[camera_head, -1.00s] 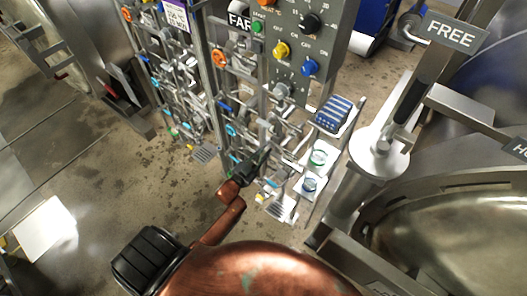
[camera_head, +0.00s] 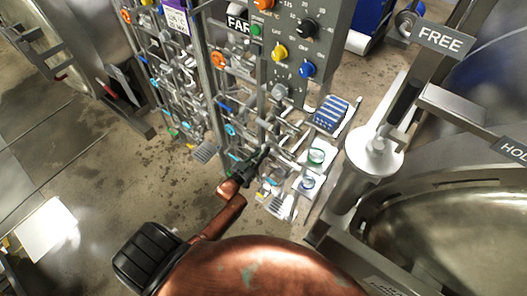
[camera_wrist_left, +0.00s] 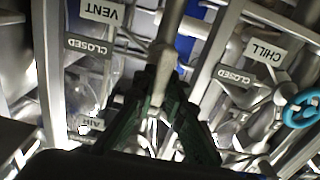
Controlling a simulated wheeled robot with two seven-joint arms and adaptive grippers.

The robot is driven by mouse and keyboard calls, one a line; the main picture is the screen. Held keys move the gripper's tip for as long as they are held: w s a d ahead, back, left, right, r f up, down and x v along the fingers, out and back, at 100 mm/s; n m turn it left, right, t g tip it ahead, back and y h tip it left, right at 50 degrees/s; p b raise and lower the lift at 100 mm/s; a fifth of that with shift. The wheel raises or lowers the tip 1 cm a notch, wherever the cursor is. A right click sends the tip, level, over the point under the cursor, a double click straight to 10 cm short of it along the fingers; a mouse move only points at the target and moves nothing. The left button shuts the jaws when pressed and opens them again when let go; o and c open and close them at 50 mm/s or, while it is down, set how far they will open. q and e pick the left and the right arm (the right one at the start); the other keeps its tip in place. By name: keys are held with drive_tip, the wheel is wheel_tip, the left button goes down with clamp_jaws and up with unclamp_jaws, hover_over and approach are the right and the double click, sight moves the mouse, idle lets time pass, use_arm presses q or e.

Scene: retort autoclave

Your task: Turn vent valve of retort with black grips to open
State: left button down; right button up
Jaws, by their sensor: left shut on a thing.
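My left gripper (camera_head: 252,163), dark with a copper wrist, reaches into the pipework below the grey control panel. In the left wrist view its green-black fingers (camera_wrist_left: 155,100) are shut around a slim grey metal lever (camera_wrist_left: 165,55), taken to be the vent valve handle. An upside-down VENT label (camera_wrist_left: 102,12) and a CLOSED plate (camera_wrist_left: 88,47) stand to the left of the lever. The valve body is mostly hidden behind the fingers. A black grip (camera_head: 405,100) shows on the retort's arm at right. My right gripper is out of view.
A CHILL label (camera_wrist_left: 265,45), another CLOSED plate (camera_wrist_left: 233,77) and a blue handwheel (camera_wrist_left: 303,108) are close on the right in the wrist view. The control panel (camera_head: 300,40) hangs above. Crowded pipes surround the gripper; floor (camera_head: 90,165) at left is clear.

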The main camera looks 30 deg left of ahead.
use_arm(q)
drive_tip(key=c, duration=2)
unclamp_jaws()
drive_tip(key=shift+o, duration=0.2)
drive_tip(key=s, duration=1.2)
drive_tip(key=shift+a, duration=0.45)
